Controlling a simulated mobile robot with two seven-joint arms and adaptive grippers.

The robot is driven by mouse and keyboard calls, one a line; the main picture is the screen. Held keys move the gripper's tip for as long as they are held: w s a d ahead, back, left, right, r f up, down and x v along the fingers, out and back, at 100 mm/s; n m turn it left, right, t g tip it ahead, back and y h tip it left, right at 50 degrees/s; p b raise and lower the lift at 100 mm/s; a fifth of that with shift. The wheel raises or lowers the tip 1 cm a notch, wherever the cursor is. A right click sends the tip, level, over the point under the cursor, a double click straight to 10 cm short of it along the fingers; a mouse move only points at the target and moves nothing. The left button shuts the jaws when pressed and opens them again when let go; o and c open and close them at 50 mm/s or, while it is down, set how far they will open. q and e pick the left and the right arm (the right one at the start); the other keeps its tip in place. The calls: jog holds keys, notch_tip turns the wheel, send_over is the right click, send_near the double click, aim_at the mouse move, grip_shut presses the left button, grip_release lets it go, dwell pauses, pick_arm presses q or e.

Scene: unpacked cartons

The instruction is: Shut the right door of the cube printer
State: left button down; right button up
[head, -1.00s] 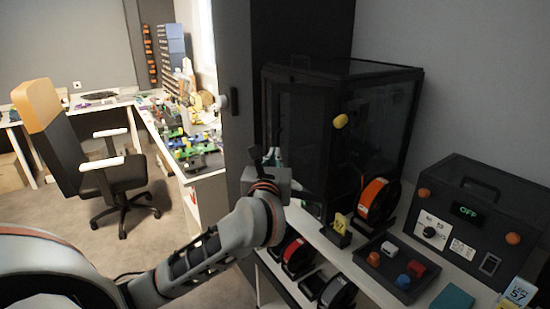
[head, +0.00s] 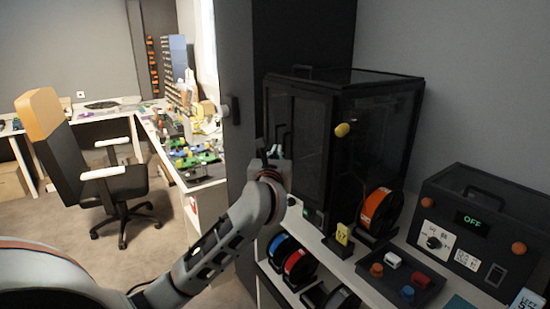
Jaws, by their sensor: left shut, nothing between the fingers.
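The cube printer (head: 378,140) is a tall black cabinet with dark see-through panels, on a white shelf at the centre right. Its front faces left, toward my arm. The right door (head: 314,135) looks flush with the front, though its lower part is partly hidden and any small gap is hard to tell. Two dark upright handles (head: 283,137) show close together at the middle of the front. My left gripper (head: 275,151) is shut and empty, just in front of the doors near the handles; I cannot tell whether it touches them. My right gripper is out of view.
A tray (head: 398,283) of small coloured parts and a black control box (head: 485,232) reading OFF are to the right. Spools (head: 297,264) sit below. A dark wall panel (head: 237,130) stands left of the printer.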

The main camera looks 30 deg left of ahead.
pick_arm(q)
jog(key=shift+x, duration=0.8)
jog(key=shift+w+d, duration=0.15)
jog(key=shift+d, duration=0.05)
